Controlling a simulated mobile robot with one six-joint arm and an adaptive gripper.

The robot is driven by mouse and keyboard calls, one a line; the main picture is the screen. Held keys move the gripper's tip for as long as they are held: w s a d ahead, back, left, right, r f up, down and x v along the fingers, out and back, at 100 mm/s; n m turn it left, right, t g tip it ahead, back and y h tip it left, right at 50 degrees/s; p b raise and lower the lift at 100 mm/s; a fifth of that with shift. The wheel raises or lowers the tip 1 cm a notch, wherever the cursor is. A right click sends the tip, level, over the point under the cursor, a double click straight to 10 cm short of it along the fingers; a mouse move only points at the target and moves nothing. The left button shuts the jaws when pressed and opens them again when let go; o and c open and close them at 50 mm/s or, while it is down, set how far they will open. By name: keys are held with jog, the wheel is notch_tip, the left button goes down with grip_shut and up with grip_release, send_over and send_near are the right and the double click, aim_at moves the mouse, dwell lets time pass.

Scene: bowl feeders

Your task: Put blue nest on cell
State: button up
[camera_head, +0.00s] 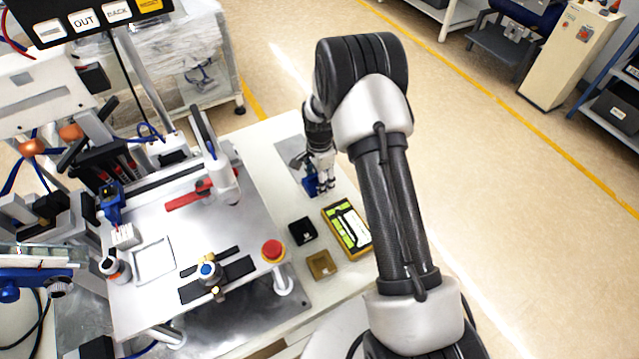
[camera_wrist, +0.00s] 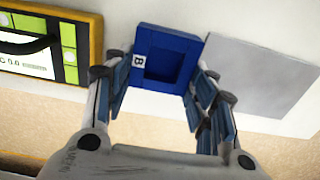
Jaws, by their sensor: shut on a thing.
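The blue nest (camera_wrist: 167,58) is a square block with a recess and a white label. It sits between the fingers of my gripper (camera_wrist: 162,85), which is shut on it in the wrist view. In the head view the blue nest (camera_head: 311,186) shows partly beneath my gripper (camera_head: 319,190), low over the white table on the right side of the cell. The cell (camera_head: 140,300) is the metal work plate with fixtures at the left. Whether the nest touches the table is hard to tell.
A black nest (camera_head: 302,231) and a brown nest (camera_head: 321,264) lie on the white table. A yellow-edged device (camera_head: 347,228) lies beside them. A red button (camera_head: 273,251) stands at the cell's edge. A grey flat patch (camera_wrist: 250,75) lies beside the blue nest.

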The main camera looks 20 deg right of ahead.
jog(key=shift+f, duration=1.05)
jog(key=shift+f+b, duration=0.25)
jog(key=shift+b, duration=0.05)
jog(key=o, duration=1.2)
jog(key=shift+r, duration=0.15)
